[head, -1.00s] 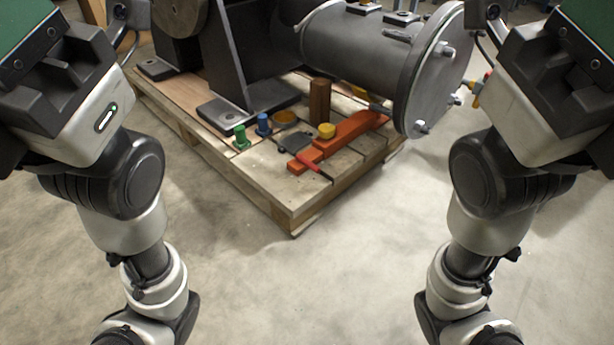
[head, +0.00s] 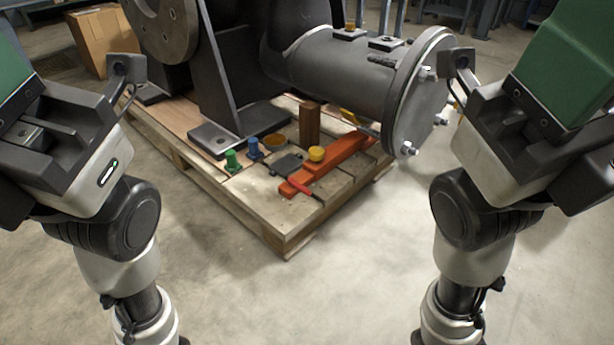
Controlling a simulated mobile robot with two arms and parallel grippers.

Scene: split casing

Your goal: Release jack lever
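An orange-red bar (head: 338,163) lies on the wooden pallet (head: 270,222). A yellow round knob (head: 316,154) sits on it. A tool with a red handle (head: 304,188) and dark flat head (head: 288,165) lies beside the bar. I cannot tell which part is the jack lever. A yellow piece and dark rod (head: 368,131) lie partly hidden by the grey pipe. My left gripper (head: 40,138) and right gripper (head: 508,108) are raised at the picture's sides, well apart from the pallet. Green blocks show at both; their fingertips are not clear.
A large grey pipe with a bolted flange (head: 418,95) overhangs the pallet's right side. A wooden block (head: 309,123), a green bolt (head: 232,161) and a blue bolt (head: 254,148) stand on the pallet. A cardboard box (head: 103,38) stands behind. Concrete floor in front is clear.

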